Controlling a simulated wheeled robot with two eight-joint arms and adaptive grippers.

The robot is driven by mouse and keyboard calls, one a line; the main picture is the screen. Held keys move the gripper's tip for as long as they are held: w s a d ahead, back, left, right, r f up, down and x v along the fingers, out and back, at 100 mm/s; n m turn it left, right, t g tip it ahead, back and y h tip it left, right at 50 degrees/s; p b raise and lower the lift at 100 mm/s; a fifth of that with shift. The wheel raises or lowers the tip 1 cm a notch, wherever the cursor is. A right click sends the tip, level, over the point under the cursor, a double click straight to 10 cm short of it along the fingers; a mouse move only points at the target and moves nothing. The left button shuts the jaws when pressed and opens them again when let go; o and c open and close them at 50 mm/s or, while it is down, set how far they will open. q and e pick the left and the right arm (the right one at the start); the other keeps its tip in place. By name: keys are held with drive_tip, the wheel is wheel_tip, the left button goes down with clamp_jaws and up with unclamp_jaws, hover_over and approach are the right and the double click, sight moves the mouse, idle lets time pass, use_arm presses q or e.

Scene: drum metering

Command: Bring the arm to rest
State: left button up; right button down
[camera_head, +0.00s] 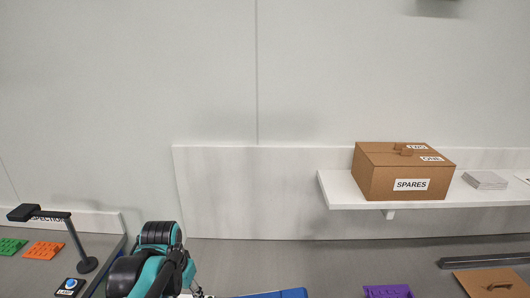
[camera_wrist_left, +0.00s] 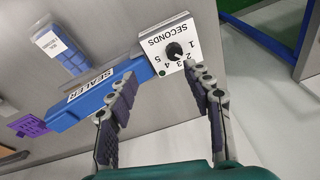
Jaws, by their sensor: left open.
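My left arm (camera_head: 150,262), teal and black, rises from the bottom edge in the head view, left of the middle. Its gripper cannot be made out clearly there. In the left wrist view my left gripper (camera_wrist_left: 165,85) is open, its two dark padded fingers apart with nothing between them. Just beyond the fingertips is a white dial plate marked SECONDS (camera_wrist_left: 155,42) with a black knob (camera_wrist_left: 174,51) and numbers 1 to 5. The plate sits at the end of a blue bar labelled SEALER (camera_wrist_left: 70,112). My right gripper is in neither view.
A SPARES box (camera_head: 375,183) stands on a white wall shelf (camera_head: 340,192). At the left are a lamp post (camera_head: 76,242), green (camera_head: 10,246) and orange (camera_head: 44,251) pieces and a button (camera_head: 70,285). A purple tray (camera_head: 388,292) and brown lidded panel (camera_head: 490,283) lie at lower right.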

use_arm(q)
drive_tip(key=s+d+f+n+t, duration=0.1)
drive_tip(key=s+f+t, duration=0.1)
drive_tip(key=s, duration=0.3)
drive_tip(key=s+d+f+n+t, duration=0.1)
drive_tip(key=s+d+f+t, duration=0.1)
drive_tip(key=s, duration=0.4)
drive_tip(key=shift+s+d+f+t+b, duration=0.15)
drive_tip(key=shift+s+d+t+b, duration=0.15)
drive_tip(key=shift+t+b, duration=0.1)
